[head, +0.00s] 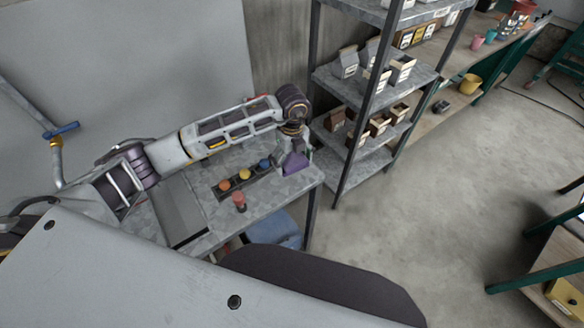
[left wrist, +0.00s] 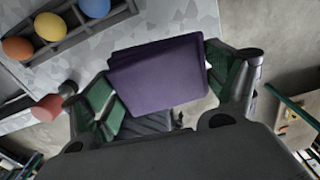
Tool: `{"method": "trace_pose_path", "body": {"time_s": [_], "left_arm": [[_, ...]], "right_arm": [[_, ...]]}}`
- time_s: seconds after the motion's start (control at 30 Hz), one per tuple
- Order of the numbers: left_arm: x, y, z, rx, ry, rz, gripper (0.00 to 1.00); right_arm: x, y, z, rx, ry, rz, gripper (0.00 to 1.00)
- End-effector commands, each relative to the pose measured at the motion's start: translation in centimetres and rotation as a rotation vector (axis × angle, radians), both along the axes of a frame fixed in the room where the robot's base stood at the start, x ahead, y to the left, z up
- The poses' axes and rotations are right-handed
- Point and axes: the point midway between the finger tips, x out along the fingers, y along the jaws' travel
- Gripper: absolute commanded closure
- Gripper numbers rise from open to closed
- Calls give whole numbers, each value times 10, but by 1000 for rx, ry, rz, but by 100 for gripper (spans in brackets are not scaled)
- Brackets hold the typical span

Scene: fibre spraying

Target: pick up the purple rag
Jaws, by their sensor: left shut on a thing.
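The purple rag (head: 294,163) shows at the right end of the metal table in the head view. In the left wrist view the rag (left wrist: 160,75) looks like a folded, flat purple cloth between the green-padded fingers. My left gripper (head: 297,148) reaches down over it from above. In the left wrist view the left gripper (left wrist: 165,95) is shut on the rag. I cannot tell whether the rag still touches the table. My right gripper is not in view.
The metal table (head: 285,195) holds a dark rack (head: 232,190) with orange, yellow and blue balls. A shelf unit (head: 362,168) with small boxes stands close to the right. Open floor (head: 430,210) lies further right.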

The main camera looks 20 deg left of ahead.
Motion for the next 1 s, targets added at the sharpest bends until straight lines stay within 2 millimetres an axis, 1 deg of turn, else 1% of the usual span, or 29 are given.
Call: {"method": "trace_pose_path", "body": {"time_s": [0.1,0.23,0.67,0.7,0.83,1.0], "left_arm": [[1,0,11,-1,-2,1,36],[0,0,17,0,-1,1,36],[0,0,19,0,0,1,36],[0,0,19,0,0,1,14],[0,0,19,0,0,1,31],[0,0,19,0,0,-5,32]], "right_arm": [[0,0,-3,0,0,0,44],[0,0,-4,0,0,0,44],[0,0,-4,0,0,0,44],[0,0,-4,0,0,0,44],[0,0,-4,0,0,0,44],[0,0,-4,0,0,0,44]]}}
